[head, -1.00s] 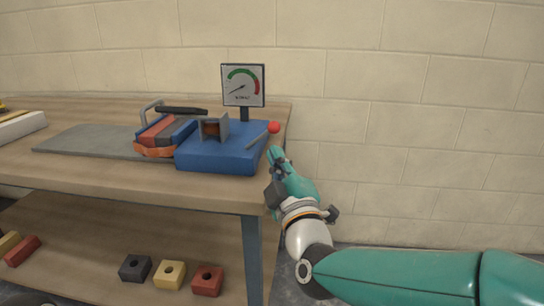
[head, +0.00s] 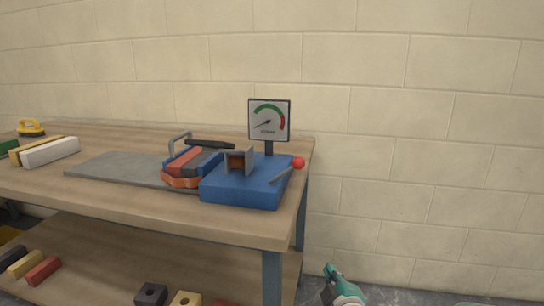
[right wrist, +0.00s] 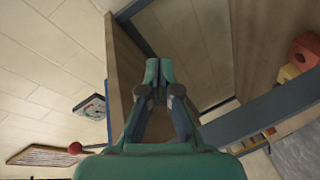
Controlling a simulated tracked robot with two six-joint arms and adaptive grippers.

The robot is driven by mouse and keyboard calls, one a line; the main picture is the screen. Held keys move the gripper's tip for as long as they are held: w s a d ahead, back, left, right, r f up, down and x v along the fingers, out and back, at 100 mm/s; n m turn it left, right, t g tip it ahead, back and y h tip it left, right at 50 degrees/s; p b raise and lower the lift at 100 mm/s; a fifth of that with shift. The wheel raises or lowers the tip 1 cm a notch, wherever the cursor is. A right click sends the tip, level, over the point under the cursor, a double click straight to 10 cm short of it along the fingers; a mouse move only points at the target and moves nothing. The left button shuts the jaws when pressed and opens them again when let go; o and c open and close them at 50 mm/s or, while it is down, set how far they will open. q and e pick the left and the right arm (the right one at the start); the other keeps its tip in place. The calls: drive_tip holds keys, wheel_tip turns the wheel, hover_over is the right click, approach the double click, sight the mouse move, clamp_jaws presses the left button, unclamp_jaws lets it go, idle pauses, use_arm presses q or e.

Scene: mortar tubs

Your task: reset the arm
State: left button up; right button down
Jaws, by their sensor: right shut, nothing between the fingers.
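My right gripper (head: 333,272) shows at the bottom of the head view, low and to the right of the workbench (head: 190,212), apart from it. In the right wrist view the gripper (right wrist: 158,66) is shut with its fingertips together and nothing between them. The rest of the right arm is mostly below the head view. My left gripper is in neither view.
On the bench stand a blue press (head: 245,186) with a red-knobbed lever (head: 298,163), a dial gauge (head: 269,120), a brick clamp (head: 192,165) and a grey slab (head: 120,168). Several blocks lie on the lower shelf (head: 110,260). The wall (head: 420,170) right of the bench is bare.

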drive_tip(key=s+d+f+m+g, duration=0.15)
drive_tip(key=s+f+g, duration=0.35)
drive_tip(key=f, duration=0.7)
drive_tip(key=s+d+f+m+g, duration=0.15)
drive_tip(key=s+f, duration=0.45)
drive_tip(key=f, duration=0.7)
drive_tip(key=s+a+f+m+g+y, duration=0.2)
drive_tip(key=s+a+f+m+g, duration=0.25)
drive_tip(key=s, duration=0.65)
drive_tip(key=s+a+f+m+g+y, duration=0.1)
drive_tip(key=s+f+m+g, duration=0.5)
drive_tip(key=s, duration=0.5)
wheel_tip(320, 180, up, 35)
drive_tip(key=m+t+p, duration=0.1)
drive_tip(key=p, duration=3.3)
drive_tip(key=shift+w+r+t, duration=0.15)
drive_tip(key=shift+w+t, duration=0.15)
